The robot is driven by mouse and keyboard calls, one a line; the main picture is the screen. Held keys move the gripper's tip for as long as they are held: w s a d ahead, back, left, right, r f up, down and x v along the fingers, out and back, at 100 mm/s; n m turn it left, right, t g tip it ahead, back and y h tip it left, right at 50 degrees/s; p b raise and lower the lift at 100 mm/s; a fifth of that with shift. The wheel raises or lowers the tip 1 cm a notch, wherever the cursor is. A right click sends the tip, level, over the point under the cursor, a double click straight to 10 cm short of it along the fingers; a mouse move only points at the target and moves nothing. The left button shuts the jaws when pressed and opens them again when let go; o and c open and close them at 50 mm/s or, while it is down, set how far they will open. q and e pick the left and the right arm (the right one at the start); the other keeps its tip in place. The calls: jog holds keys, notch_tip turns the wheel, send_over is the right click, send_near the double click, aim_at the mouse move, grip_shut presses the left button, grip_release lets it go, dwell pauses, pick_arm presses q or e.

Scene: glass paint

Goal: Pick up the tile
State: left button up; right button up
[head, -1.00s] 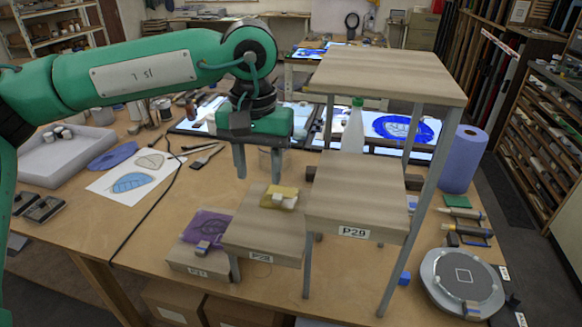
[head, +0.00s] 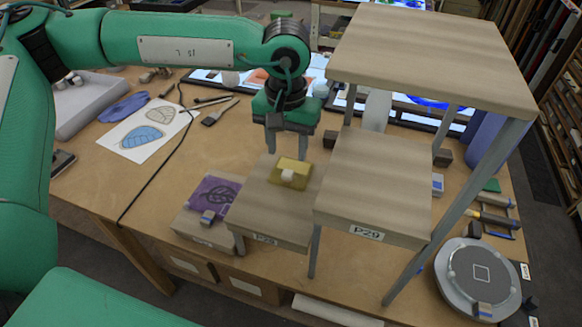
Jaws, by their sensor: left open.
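Two tiles show on the stepped stands. A yellow tile (head: 302,165) with a small white block on it lies on the middle stand (head: 258,210). A purple tile (head: 212,192) with dark line work and a small grey-and-blue block lies on the low stand (head: 195,232) to its left. My left gripper (head: 286,150) points down with its fingers apart and nothing between them. Its fingertips show just behind the yellow tile; I cannot tell their exact height over it. My right gripper is not in view.
The stand marked P29 (head: 370,190) and a taller stand (head: 435,60) rise to the right of the yellow tile. A round grey turntable (head: 478,278) is at front right. A paper with leaf drawings (head: 150,138) and a brush (head: 218,112) lie at left.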

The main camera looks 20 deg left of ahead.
aim_at(288, 172)
pick_arm(q)
jog(key=shift+f, duration=0.15)
jog(key=shift+s+f+p, duration=0.2)
jog(key=shift+f+p, duration=0.05)
jog(key=shift+p, duration=0.3)
jog(key=f+p, duration=0.1)
jog(key=f, duration=0.1)
jog(key=f+p, duration=0.1)
jog(key=f, duration=0.1)
jog(key=shift+s+d, duration=0.1)
jog(key=shift+d, duration=0.1)
jog(key=shift+f, duration=0.25)
grip_shut()
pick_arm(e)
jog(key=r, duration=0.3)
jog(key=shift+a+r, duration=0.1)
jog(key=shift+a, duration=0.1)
